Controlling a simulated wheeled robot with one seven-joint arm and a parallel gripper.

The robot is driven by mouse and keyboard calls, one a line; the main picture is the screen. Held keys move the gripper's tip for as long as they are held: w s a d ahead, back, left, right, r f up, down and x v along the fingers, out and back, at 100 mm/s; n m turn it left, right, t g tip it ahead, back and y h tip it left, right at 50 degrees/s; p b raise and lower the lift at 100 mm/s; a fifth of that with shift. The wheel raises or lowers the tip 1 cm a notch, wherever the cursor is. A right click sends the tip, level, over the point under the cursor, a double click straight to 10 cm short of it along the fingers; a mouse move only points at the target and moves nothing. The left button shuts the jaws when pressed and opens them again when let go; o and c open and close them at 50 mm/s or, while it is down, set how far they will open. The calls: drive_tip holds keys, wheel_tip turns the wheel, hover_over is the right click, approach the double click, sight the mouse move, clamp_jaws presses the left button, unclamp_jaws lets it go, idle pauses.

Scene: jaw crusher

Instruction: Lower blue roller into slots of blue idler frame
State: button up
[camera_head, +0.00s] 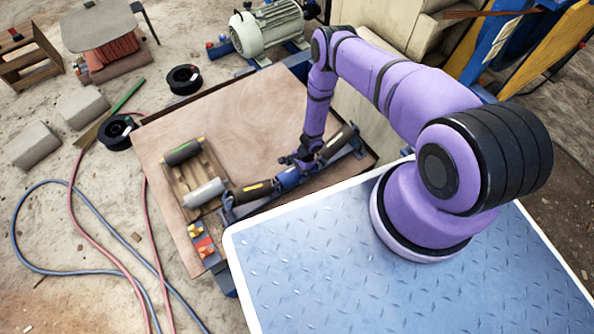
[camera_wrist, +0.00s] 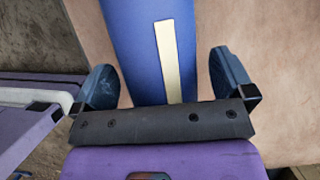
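The blue roller (camera_head: 287,180) lies roughly in line with the blue idler frame (camera_head: 228,214), between two dark rollers; I cannot tell whether its ends sit in the slots. My gripper (camera_head: 304,163) is right at the blue roller's right part in the head view. In the wrist view the blue roller (camera_wrist: 140,45), with a cream stripe, runs between the two blue fingers of my gripper (camera_wrist: 165,82). The fingers stand apart, with a narrow gap showing on the right side, so they look open around it. The slots are hidden in the wrist view.
A dark roller with a yellow stripe (camera_head: 252,191) is left of the blue one, another dark roller (camera_head: 340,141) right. A wooden tray (camera_head: 179,190) holds a dark and a light grey roller. The brown tabletop (camera_head: 235,125) behind is clear.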

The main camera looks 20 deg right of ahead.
drive_tip(key=v, duration=1)
drive_tip(key=shift+d+r, duration=0.2)
drive_tip(key=shift+r, duration=0.2)
